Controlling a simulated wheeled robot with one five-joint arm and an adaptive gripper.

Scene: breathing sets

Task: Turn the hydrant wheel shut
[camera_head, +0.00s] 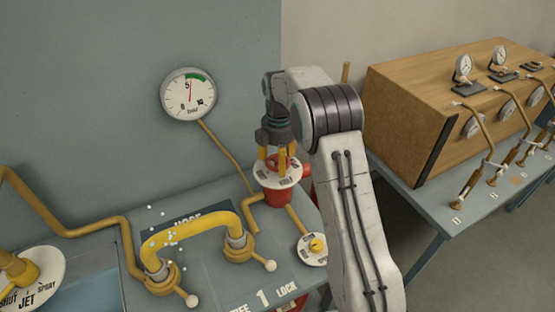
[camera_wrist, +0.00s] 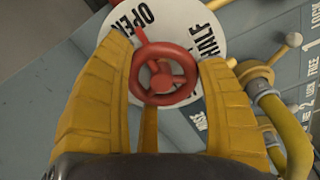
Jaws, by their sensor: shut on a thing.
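The red hydrant wheel (camera_wrist: 163,82) sits between my two yellow fingers in the wrist view, over a white round plate (camera_wrist: 180,22) lettered OPEN and HALF. A red pointer (camera_wrist: 140,36) lies by OPEN; any SHUT mark is hidden. In the head view the red hydrant (camera_head: 283,194) stands at the back of the bench, with the white plate (camera_head: 291,172) on top. My gripper (camera_head: 277,160) comes down on the wheel from above and is shut on it. The wheel is mostly hidden by the fingers there.
A round gauge (camera_head: 188,95) on the wall has its needle near the green band. A yellow hose (camera_head: 190,224) arches over the bench, with pale droplets near its left end. A small dial (camera_head: 312,248) sits in front of the hydrant. A wooden box (camera_head: 410,110) stands right.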

